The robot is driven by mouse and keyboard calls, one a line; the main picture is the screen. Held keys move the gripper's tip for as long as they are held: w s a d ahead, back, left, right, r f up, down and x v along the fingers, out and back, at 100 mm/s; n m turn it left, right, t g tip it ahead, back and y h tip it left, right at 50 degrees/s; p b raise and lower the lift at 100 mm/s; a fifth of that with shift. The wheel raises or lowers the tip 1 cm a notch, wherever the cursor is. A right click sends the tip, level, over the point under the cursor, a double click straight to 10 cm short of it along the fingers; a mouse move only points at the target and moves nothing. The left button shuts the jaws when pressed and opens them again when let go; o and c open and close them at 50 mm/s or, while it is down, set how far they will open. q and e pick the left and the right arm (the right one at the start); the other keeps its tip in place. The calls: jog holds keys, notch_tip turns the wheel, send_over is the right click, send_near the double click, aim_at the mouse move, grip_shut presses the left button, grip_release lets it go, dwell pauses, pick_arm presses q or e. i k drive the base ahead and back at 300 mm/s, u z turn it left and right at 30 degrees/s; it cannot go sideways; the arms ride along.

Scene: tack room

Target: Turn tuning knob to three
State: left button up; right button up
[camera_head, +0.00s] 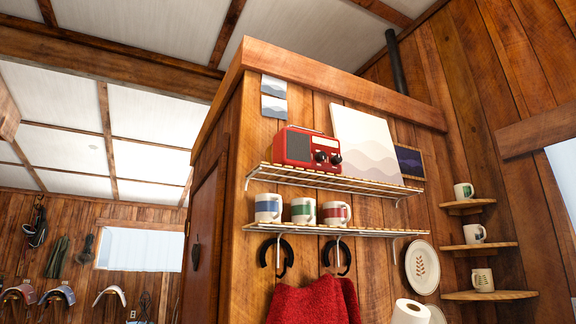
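A red radio (298,147) stands on the upper wire shelf (345,182) on the wooden wall. It has a dark grille on its left part. Two dark round knobs are on its front at the lower right, a left knob (320,156) and a right knob (335,158). The knob markings and pointer positions are too small to read, and I cannot tell which knob is the tuning knob. Neither of my grippers shows in the head view.
A pale landscape panel (365,143) stands right of the radio. Several mugs, one being a blue-banded mug (268,207), sit on the lower shelf (345,232). Below hang a red cloth (313,301) and hooks. Corner shelves (480,248) hold mugs at right.

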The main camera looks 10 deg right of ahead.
aim_at(337, 160)
jog(key=u, duration=0.3)
jog(key=i, duration=0.65)
jog(key=z, duration=0.55)
jog(key=i, duration=0.45)
jog(key=z, duration=0.55)
